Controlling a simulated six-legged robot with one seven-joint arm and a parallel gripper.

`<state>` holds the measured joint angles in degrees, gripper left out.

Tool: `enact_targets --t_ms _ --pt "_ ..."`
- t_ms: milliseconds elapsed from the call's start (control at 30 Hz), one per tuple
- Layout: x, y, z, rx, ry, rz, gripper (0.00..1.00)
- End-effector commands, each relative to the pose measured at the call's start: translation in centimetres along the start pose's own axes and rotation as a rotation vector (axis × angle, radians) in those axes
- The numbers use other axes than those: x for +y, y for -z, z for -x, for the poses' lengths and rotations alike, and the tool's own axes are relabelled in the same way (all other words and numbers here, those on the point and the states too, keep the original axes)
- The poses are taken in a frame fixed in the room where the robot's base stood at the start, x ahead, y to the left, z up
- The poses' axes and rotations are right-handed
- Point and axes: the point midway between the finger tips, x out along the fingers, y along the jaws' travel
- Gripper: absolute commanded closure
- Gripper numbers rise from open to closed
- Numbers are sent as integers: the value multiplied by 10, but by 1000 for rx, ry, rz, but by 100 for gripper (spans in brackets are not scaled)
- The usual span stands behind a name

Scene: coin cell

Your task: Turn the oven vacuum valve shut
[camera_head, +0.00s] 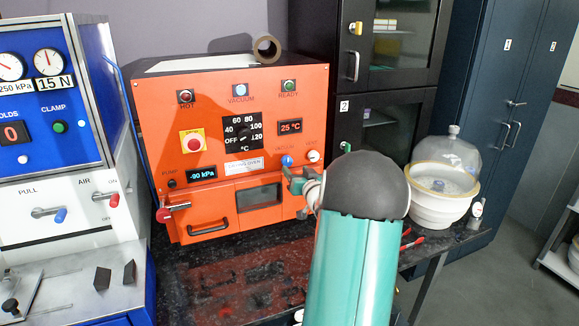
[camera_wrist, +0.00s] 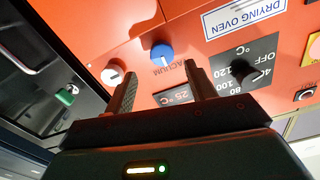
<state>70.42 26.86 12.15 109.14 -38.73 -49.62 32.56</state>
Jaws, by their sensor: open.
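The vacuum valve (camera_head: 287,160) is a small round blue knob on the front of the orange drying oven (camera_head: 225,100), low on the right. It also shows in the wrist view (camera_wrist: 162,55), with the printed word VACUUM beside it. My gripper (camera_wrist: 160,74) is open and empty. In the wrist view its two dark fingers point toward the panel, and the blue knob appears beyond and between the tips, not held. In the head view my gripper (camera_head: 297,183) is just below the blue knob. My arm hides part of the oven's lower right side.
A white knob (camera_head: 313,156) sits close beside the blue one. The oven display (camera_head: 202,173) reads -90 kPa. A red-handled lever (camera_head: 170,212) is at lower left of the oven. A glass desiccator (camera_head: 443,175) stands at right. A tape roll (camera_head: 266,48) is on top.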

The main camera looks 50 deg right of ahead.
Motion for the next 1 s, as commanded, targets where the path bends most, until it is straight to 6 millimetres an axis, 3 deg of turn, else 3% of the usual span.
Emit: enact_targets --t_ms 100,300,633,667,867,1000 --pt "-3 -1 -23 -1 4 0 44" --pt "-5 -1 -46 0 5 1 44" --pt "-6 -1 -51 -1 4 0 44" --pt "-6 -1 -51 -1 4 0 46" --pt "-5 -1 -51 -1 4 1 86" --pt "-5 -1 -51 -1 4 2 89"
